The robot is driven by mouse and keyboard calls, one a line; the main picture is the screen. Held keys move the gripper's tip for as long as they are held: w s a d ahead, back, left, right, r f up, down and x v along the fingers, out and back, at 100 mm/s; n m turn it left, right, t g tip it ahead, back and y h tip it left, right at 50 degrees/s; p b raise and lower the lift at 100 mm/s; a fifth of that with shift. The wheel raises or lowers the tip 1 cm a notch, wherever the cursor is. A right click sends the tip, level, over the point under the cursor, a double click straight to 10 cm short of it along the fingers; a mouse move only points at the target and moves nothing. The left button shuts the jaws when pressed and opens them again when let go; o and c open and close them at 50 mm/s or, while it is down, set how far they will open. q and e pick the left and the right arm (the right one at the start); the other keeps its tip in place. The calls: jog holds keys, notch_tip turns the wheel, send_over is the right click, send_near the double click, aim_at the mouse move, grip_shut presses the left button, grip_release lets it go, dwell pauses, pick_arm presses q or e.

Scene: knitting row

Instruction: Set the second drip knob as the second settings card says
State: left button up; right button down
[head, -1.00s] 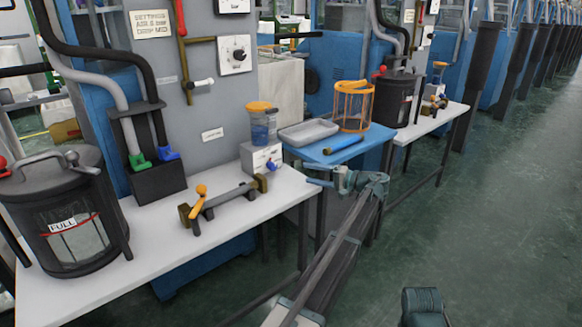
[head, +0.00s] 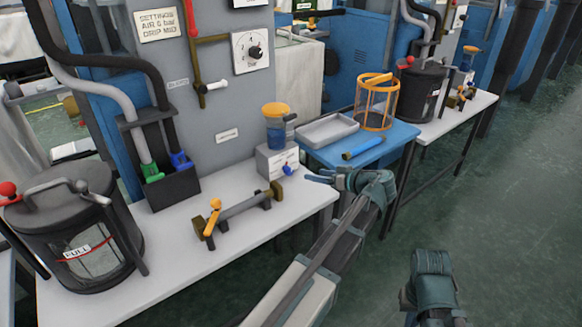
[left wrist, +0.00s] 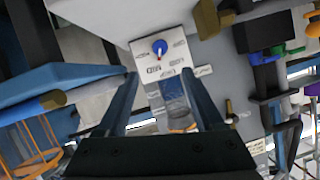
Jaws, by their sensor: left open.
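The blue drip knob (head: 287,169) sits on the front of a white box (head: 270,163) under an orange-capped clear cup (head: 277,125). In the left wrist view the knob (left wrist: 159,47) shows a pointer toward the gripper side of its labelled plate; the labels are too small to read surely. A settings card (head: 159,25) on the grey panel reads air 6 bar, drip MID. My left gripper (head: 312,177) is open and empty, just right of the knob in the head view. Its open fingers (left wrist: 160,74) point at the plate, the knob beyond their tips.
A brass-ended bar (head: 240,209) and a black canister (head: 75,225) stand on the white bench.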

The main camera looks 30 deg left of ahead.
aim_at(291, 171)
pick_arm(q)
jog(key=b+x, duration=0.4)
jog(key=x, duration=0.9)
jog(key=shift+a+f+b, duration=0.15)
jog(key=shift+a+b, duration=0.1)
jog(key=shift+b, duration=0.15)
grip_shut()
